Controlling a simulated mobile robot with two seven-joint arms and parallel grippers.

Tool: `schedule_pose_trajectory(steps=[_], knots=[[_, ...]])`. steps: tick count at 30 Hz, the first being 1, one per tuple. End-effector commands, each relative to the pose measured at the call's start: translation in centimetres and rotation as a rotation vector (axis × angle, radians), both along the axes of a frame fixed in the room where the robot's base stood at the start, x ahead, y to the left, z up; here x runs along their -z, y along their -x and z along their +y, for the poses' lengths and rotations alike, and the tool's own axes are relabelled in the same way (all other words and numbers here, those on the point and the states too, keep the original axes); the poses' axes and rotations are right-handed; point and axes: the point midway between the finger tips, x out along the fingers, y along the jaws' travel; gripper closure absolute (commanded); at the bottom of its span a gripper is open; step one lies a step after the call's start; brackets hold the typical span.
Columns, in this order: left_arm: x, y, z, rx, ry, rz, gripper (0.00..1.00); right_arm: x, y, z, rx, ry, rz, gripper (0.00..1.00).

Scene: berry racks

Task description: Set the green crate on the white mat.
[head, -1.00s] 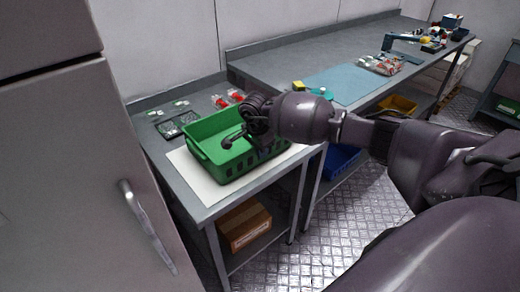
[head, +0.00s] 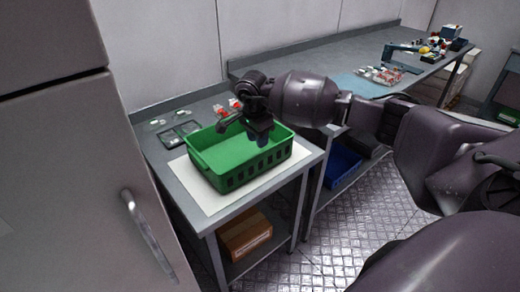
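The green crate (head: 220,180) sits upright on the white mat (head: 207,199) on the near table, and looks empty. White mat shows along its left, front and right sides. My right gripper (head: 243,130) is above the crate's back right part, its fingers spread apart. It looks clear of the crate's walls and holds nothing that I can see. Part of the crate's back rim is hidden behind it. My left gripper is not in view.
Small dark trays (head: 178,134) and red-capped items (head: 219,110) lie behind the crate. A cardboard box (head: 244,234) is on the shelf below. A grey cabinet (head: 75,170) stands close on the left. A longer bench (head: 300,60) runs to the right.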

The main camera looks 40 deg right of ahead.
Motion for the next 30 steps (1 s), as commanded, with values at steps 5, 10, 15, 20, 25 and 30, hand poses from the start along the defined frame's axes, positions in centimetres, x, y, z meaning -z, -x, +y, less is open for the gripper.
schedule_pose_trajectory(steps=[5,10,15,20,25,30], knots=[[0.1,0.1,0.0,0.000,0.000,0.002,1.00,-2.2,0.0,0.2,0.000,0.001,0.000,0.70],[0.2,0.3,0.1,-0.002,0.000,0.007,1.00,-2.3,0.3,1.0,0.000,-0.027,0.005,0.70],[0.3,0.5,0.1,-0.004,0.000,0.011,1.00,1.8,2.8,6.8,0.030,-0.280,0.037,0.70],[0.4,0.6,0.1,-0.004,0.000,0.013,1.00,5.1,7.4,15.6,0.172,-0.702,0.121,0.70],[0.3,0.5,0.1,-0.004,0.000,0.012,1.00,4.7,11.9,23.0,0.463,-1.170,0.276,0.70],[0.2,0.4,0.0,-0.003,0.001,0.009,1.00,2.2,14.2,26.1,0.878,-1.591,0.485,0.70]])
